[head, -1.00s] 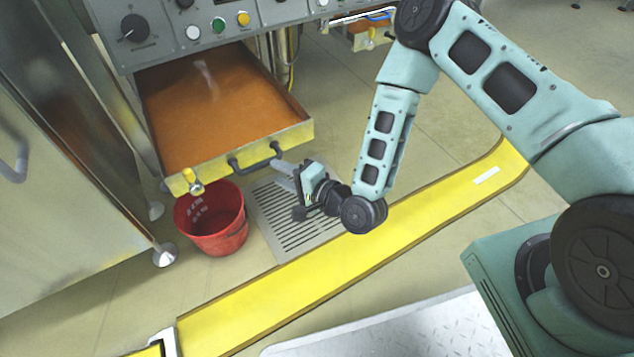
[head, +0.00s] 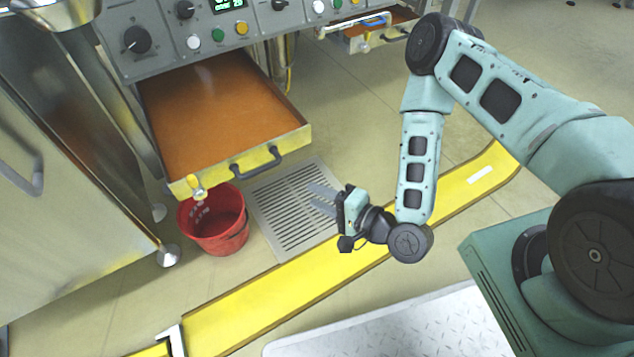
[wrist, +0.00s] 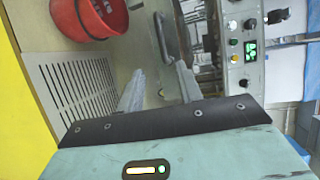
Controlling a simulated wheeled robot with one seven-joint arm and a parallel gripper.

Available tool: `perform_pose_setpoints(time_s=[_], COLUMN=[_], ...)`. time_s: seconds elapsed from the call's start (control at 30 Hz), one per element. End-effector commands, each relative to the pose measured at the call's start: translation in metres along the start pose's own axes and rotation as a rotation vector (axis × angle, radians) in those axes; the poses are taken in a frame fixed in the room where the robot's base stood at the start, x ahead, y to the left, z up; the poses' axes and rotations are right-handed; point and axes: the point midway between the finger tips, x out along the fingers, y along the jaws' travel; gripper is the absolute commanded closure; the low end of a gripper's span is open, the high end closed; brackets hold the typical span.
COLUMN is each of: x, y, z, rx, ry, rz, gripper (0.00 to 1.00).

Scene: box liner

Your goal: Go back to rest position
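My gripper (head: 322,197) hangs above the floor grate, to the right of the open drawer and apart from its handle. Its two grey fingers are spread with nothing between them. In the wrist view the fingers of my gripper (wrist: 158,90) stand apart, and the drawer handle (wrist: 166,36) shows beyond them. The drawer (head: 225,110) is pulled out and its brown inside is empty. Its dark handle (head: 256,160) is on the yellow front.
A red bucket (head: 214,225) stands on the floor below the drawer's front corner. A floor grate (head: 290,215) lies beside it. A yellow floor strip (head: 270,293) runs in front. Another open drawer (head: 372,32) is at the back. A metal cabinet (head: 60,200) is at the left.

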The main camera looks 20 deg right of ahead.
Motion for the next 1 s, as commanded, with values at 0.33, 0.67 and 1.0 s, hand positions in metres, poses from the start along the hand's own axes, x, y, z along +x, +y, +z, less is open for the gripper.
perform_pose_setpoints(time_s=[0.33,0.67,1.0], x=[0.007,0.036,0.012], y=[-0.006,-0.048,-0.115], z=[0.002,0.018,0.027], rx=[-0.054,-0.533,-0.981], ry=[-0.034,-0.303,-0.537], rz=[0.025,0.301,0.627], gripper=[0.64,0.64,0.64])
